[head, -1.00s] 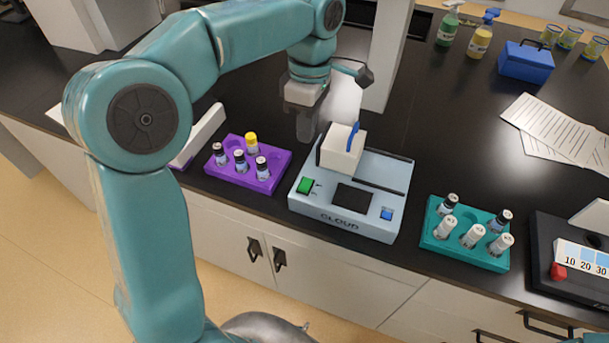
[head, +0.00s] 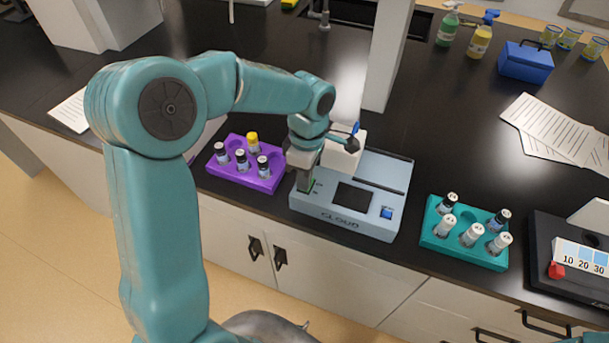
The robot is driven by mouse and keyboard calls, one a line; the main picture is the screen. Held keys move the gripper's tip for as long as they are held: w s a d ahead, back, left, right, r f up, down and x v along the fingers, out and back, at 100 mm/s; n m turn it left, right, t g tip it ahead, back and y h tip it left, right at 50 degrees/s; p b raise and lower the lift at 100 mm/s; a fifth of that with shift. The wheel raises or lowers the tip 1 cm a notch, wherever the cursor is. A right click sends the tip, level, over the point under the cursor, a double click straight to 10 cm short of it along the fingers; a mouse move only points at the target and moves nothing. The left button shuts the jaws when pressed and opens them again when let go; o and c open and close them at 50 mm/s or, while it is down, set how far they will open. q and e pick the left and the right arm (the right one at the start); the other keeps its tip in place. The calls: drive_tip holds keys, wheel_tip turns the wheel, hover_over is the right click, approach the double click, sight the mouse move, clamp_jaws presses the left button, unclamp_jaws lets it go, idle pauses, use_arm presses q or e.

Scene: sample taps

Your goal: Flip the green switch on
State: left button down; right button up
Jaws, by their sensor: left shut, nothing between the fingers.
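The pale blue machine (head: 345,218) marked CLOUD stands near the bench's front edge. Its green switch (head: 312,185) is on the left of the top panel and is mostly hidden behind my left gripper (head: 304,188). That gripper is shut and empty, pointing down at the switch. I cannot tell whether its fingertips touch the switch, or which way the switch is set. A blue button (head: 386,212) is on the machine's right side. A white block (head: 345,158) with a blue lever stands at its back, partly behind my wrist. My right gripper is not in view.
A purple rack (head: 230,172) with vials stands close on the left of the machine. A teal rack (head: 432,243) with vials stands on the right. A dark device with a red knob (head: 556,270) is at far right. Papers (head: 548,128) lie behind; bare bench lies between.

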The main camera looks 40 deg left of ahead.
use_arm(q)
drive_tip(key=shift+s+f+b, duration=0.1)
drive_tip(key=shift+f+b, duration=0.4)
drive_tip(key=shift+b, duration=0.15)
drive_tip(key=shift+s+d+r+p, duration=0.1)
drive_tip(key=shift+r+p, duration=0.2)
drive_tip(key=shift+w+r+p, duration=0.15)
drive_tip(key=shift+w+p, duration=0.15)
drive_tip(key=shift+w, duration=0.1)
drive_tip(key=shift+w+a, duration=0.25)
drive_tip(key=shift+w, duration=0.3)
drive_tip(key=shift+s, duration=0.1)
